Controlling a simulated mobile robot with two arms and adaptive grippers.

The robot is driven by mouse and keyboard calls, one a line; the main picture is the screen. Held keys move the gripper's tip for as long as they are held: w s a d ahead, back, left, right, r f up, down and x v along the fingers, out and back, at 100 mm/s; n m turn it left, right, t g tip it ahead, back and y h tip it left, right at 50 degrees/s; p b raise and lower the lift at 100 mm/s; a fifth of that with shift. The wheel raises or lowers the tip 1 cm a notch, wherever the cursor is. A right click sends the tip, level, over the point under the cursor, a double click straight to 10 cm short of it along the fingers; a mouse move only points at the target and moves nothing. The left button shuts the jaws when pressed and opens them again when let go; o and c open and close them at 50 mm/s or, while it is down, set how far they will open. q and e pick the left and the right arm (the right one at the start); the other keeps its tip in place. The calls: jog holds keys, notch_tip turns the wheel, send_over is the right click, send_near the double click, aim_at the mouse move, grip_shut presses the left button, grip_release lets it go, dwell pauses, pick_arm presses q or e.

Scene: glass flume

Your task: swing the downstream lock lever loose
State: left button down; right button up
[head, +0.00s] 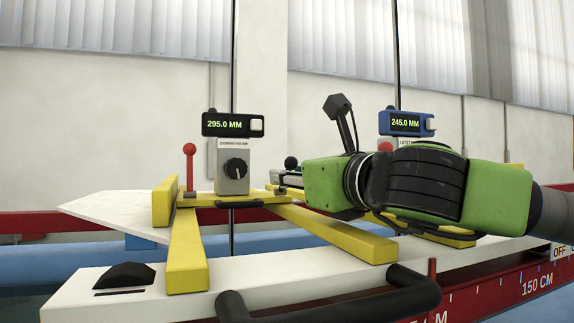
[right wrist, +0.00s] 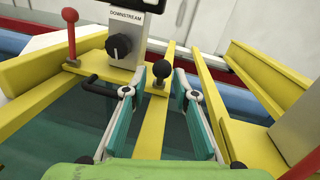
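The downstream gauge unit (head: 232,165), a grey box with a black dial, stands on a yellow crossbar. It also shows in the right wrist view (right wrist: 124,20), labelled DOWNSTREAM. An upright red-knobbed lever (head: 189,165) is at its left, also in the wrist view (right wrist: 70,32). A black-balled lever (right wrist: 160,72) stands on the yellow bar at its right. The frames do not label which is the lock lever. My right gripper (right wrist: 158,95) is open, its fingers to either side of the black-balled lever in the picture; contact is not visible. My left gripper is not in view.
The upstream unit (head: 405,124) reads 245.0 MM, partly hidden behind my right arm; the downstream display (head: 233,124) reads 295.0 MM. A dark horizontal handle (right wrist: 100,86) lies close to the left finger. Yellow rails (head: 187,250) and a black curved handle (head: 330,298) are nearby.

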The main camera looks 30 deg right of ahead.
jog(key=shift+w+d+p, duration=0.2)
jog(key=shift+w+p, duration=0.1)
jog(key=shift+w, duration=0.9)
jog(key=c, duration=0.8)
grip_shut()
